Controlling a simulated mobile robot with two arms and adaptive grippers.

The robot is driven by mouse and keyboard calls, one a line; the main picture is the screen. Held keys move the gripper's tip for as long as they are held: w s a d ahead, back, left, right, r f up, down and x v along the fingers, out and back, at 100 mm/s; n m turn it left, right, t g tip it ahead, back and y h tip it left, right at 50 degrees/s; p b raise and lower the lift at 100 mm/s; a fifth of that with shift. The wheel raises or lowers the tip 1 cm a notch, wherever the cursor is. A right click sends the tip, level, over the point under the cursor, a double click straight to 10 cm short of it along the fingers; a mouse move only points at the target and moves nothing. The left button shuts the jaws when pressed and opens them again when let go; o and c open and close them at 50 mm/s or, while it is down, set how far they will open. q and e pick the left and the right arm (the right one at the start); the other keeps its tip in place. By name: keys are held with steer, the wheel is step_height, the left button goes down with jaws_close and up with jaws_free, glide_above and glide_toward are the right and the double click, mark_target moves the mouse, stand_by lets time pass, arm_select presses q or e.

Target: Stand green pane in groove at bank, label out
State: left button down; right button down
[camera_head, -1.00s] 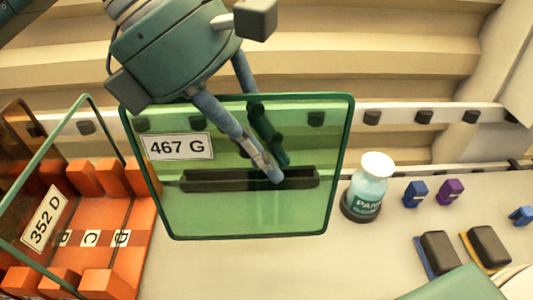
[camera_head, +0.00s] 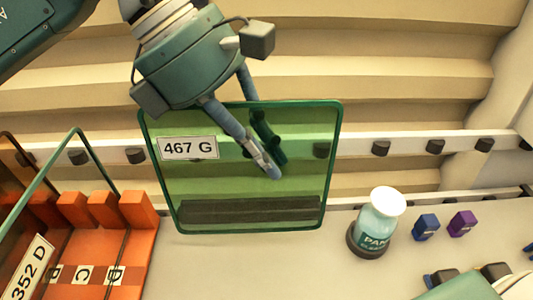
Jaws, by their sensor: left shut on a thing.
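My left gripper (camera_head: 273,165) is shut on the green pane (camera_head: 300,180), one finger in front of it and one behind, near its middle. The pane is clear green with a dark green rim and looks close to upright. Its white label "467 G" (camera_head: 188,147) faces me at the upper left and reads the right way up. A long dark strip (camera_head: 250,211), seen through the pane, lies behind its lower edge; it may be the groove. I cannot tell whether the pane's bottom edge touches it.
A white rail (camera_head: 420,144) with dark knobs runs behind the pane. An orange rack (camera_head: 75,250) with a pane labelled "352 D" (camera_head: 28,270) is at left. A bottle (camera_head: 375,225) and blue and purple blocks (camera_head: 462,223) stand at right.

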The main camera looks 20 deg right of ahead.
arm_select(q)
steer(key=shift+w+d+f+p, duration=0.2)
steer(key=shift+w+d, duration=0.05)
steer(key=shift+w, duration=0.4)
steer(key=shift+w+d+f+p, duration=0.15)
steer(key=shift+w+d, duration=0.05)
steer(key=shift+w, duration=0.4)
steer(key=shift+w+d+f+p, duration=0.2)
steer(key=shift+w+f, duration=0.1)
steer(key=shift+w, duration=0.5)
steer(key=shift+w+d+f+p, duration=0.15)
steer(key=shift+w+d+f, duration=0.1)
steer(key=shift+w, duration=0.5)
steer(key=shift+w+d+f+p, duration=0.2)
steer(key=shift+w+f, duration=0.1)
steer(key=shift+w, duration=0.5)
arm_select(e)
steer(key=shift+s+d+r, duration=0.15)
steer(key=shift+d+r, duration=0.1)
steer(key=shift+r, duration=0.25)
steer(key=shift+s+d+r, duration=0.1)
steer(key=shift+d+r, duration=0.1)
steer(key=shift+r, duration=0.3)
steer(key=shift+a, duration=0.2)
